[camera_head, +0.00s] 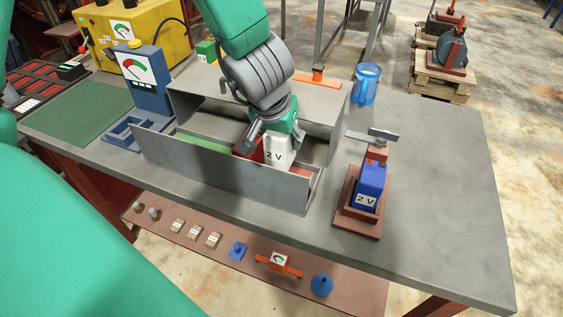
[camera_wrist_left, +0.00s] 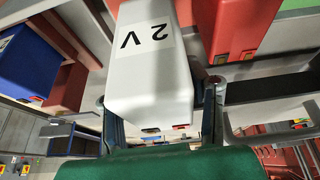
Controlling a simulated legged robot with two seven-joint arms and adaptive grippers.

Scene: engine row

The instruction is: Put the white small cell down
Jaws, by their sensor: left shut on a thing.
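The white small cell (camera_head: 279,151), marked 2 V, is held in my left gripper (camera_head: 270,135). In the left wrist view the white cell (camera_wrist_left: 150,65) sits between the two fingers of the gripper (camera_wrist_left: 160,125), its label upside down. In the head view the cell is upright inside or just above the long grey open box (camera_head: 225,178). Whether its base touches the box floor is hidden by the front wall. A red block (camera_head: 249,148) is just left of it, also seen in the wrist view (camera_wrist_left: 235,28). My right gripper is out of view.
A blue 2 V cell (camera_head: 368,186) stands on a brown base (camera_head: 345,215) to the right, with a grey lever on top. A blue meter (camera_head: 144,78) stands left. The table's right front is clear.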

